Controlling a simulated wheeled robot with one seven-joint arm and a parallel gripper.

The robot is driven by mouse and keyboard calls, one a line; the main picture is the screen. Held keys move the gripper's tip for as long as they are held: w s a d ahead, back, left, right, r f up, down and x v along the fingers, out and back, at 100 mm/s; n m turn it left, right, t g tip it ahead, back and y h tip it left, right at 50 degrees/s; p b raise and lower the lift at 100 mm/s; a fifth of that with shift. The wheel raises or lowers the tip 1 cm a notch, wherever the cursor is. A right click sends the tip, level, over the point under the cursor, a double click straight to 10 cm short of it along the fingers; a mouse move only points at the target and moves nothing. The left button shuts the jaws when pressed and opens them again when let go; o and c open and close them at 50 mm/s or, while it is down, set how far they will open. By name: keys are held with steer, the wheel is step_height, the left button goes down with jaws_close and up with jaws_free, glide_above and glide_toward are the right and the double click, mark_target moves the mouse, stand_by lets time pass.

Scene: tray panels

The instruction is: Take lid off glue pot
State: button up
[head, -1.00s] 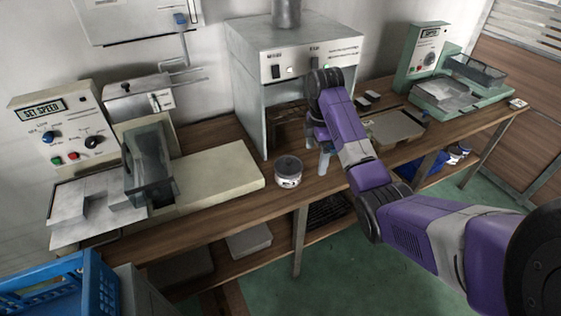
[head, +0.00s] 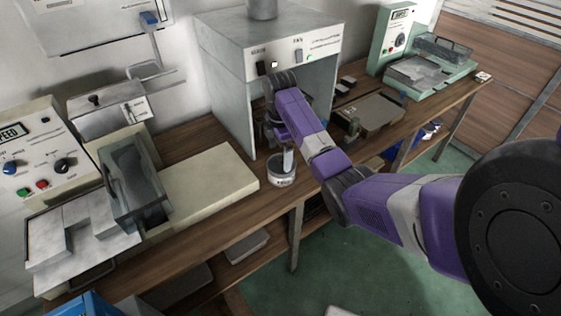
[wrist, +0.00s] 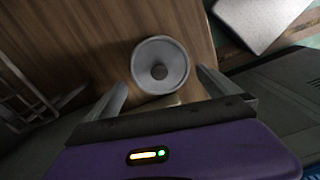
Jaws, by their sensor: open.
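The glue pot (head: 284,178) is a small round container with a pale label, standing upright near the front edge of the wooden bench. In the wrist view its grey round lid (wrist: 173,52) with a dark centre knob (wrist: 159,71) is seen from above, sitting on the pot. My gripper (head: 287,162) is over the pot in the head view and hides part of its top. In the wrist view my gripper (wrist: 160,88) has its two fingers spread apart, one to each side of the lid's near edge, with nothing between them.
A grey fume hood (head: 224,75) stands just behind the pot. A cream slab (head: 215,185) and a machine with a tilted clear tray (head: 135,178) are to its left. A brown flat box (head: 370,112) and a green machine (head: 425,70) are to the right.

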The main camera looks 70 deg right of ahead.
mark_target(281, 161)
steer(key=shift+f, duration=1.5)
steer(key=shift+c, duration=0.2)
steer(key=c, duration=0.9)
steer(key=shift+r, duration=0.1)
